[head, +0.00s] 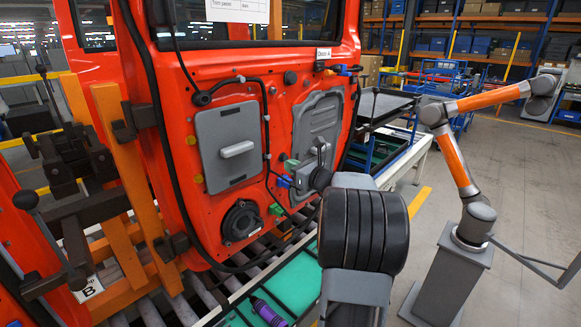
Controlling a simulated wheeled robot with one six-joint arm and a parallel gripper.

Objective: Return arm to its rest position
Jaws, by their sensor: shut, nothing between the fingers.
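My gripper (319,152) shows small and grey in front of the red door (285,110), near the right-hand grey panel (318,112). It is shut with nothing in it. Its wrist is partly hidden behind my large dark ribbed arm link, which fills the lower middle of the view. Whether the fingertips touch the panel or stand apart from it cannot be told from this angle.
The door hangs on an orange and dark clamp frame (122,225) at left, over rollers. A green tray (290,290) with a purple tool (268,312) lies below. An orange and grey robot arm (455,155) stands on a pedestal at right.

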